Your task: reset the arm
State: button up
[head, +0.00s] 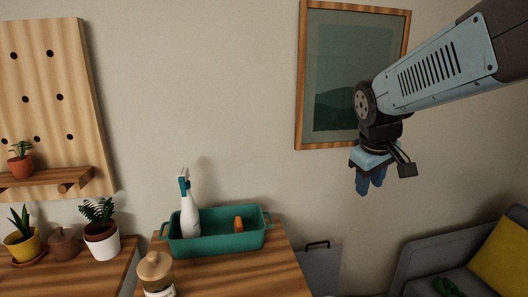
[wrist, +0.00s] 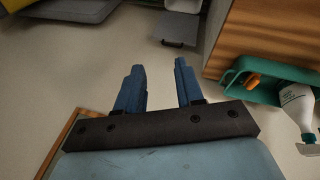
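My gripper (head: 370,184) hangs from my arm at the right of the head view, in the air in front of the framed picture. In the wrist view my gripper (wrist: 158,85) has its two blue fingers spread apart, with bare wall or floor visible between them. It holds nothing and touches nothing.
A green tray (head: 225,243) on a wooden desk (head: 230,278) holds a white spray bottle (head: 189,217) and an orange item (head: 239,224). A lidded jar (head: 156,272) stands in front. Potted plants (head: 101,228) are left. A framed picture (head: 345,75) and grey sofa (head: 425,260) are right.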

jog(key=s+r+m+t+y, duration=0.1)
jog(key=s+m, duration=0.4)
jog(key=s, duration=0.6)
jog(key=shift+s+a+r+t+y, duration=0.2)
jog(key=shift+s+t+y, duration=0.15)
jog(key=shift+y, duration=0.15)
